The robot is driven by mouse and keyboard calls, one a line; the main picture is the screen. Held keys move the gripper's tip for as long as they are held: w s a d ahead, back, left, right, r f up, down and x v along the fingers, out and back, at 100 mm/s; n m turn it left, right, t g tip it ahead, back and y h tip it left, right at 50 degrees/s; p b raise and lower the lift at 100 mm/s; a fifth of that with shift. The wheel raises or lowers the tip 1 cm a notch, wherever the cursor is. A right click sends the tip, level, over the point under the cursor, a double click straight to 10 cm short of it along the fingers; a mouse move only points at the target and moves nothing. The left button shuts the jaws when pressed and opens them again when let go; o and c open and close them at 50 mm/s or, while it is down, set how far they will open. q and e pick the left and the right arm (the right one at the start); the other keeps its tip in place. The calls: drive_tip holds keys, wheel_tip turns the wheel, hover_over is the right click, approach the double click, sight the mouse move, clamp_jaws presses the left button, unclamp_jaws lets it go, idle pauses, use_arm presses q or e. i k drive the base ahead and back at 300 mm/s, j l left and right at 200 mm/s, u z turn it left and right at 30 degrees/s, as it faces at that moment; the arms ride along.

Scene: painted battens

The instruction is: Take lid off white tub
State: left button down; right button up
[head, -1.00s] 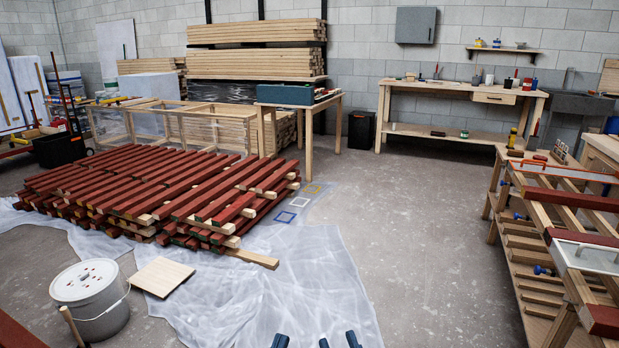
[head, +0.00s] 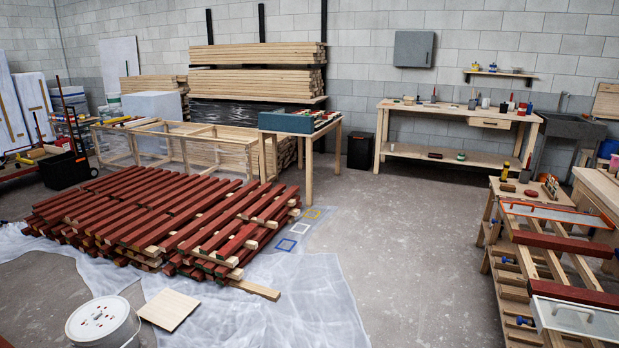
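A round tub (head: 122,339) stands on the floor at the bottom left of the head view, with its lower part cut off by the picture edge. A white lid (head: 97,319) with small reddish marks covers its top and looks seated. A thin wire handle shows at its right side. Neither of my grippers shows in this view.
A square wooden board (head: 169,309) lies right of the tub, beside plastic sheeting (head: 290,310). A wide stack of red-painted battens (head: 160,220) stands behind. A rack with battens (head: 560,250) is at the right. The concrete floor (head: 420,270) in between is clear.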

sight(99, 317)
drive_tip(key=u, duration=1.3)
drive_tip(key=i+l, duration=0.2)
